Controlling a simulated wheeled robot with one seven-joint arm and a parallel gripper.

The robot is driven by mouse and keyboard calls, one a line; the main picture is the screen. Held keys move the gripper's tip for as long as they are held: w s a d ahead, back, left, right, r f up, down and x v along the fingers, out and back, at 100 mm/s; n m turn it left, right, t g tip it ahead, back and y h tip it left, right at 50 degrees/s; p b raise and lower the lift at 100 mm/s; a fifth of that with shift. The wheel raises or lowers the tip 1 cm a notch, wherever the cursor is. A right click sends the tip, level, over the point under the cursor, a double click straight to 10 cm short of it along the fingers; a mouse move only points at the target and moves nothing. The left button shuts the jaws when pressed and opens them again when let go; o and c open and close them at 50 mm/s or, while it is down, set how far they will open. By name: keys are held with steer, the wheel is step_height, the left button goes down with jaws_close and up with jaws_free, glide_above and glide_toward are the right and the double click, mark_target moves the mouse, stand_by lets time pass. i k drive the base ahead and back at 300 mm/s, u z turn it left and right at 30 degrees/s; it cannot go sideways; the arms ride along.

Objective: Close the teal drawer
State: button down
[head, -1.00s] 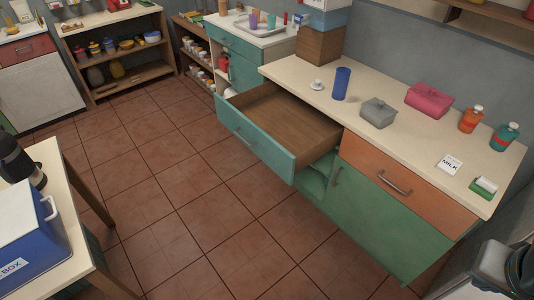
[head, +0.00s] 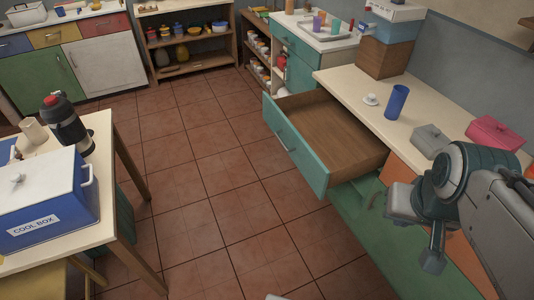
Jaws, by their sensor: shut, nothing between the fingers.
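The teal drawer (head: 295,150) stands pulled far out from the counter on the right. Its teal front with a bar handle faces the floor aisle, and its brown wooden inside is empty. My gripper (head: 433,262) hangs at the lower right, over the green cabinet front. It is shut and empty, and it is apart from the drawer, to its right and nearer to me. My arm hides part of the orange drawer and the green door.
The counter top (head: 345,87) holds a blue cup (head: 397,102), a grey box (head: 430,138) and a pink box (head: 495,133). A table with a blue cool box (head: 45,205) and a flask (head: 66,123) is on the left. The tiled floor between is clear.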

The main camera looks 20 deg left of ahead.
mark_target(329, 146)
steer(key=u, duration=0.15)
steer(key=i, duration=1.1)
steer(key=z, duration=0.45)
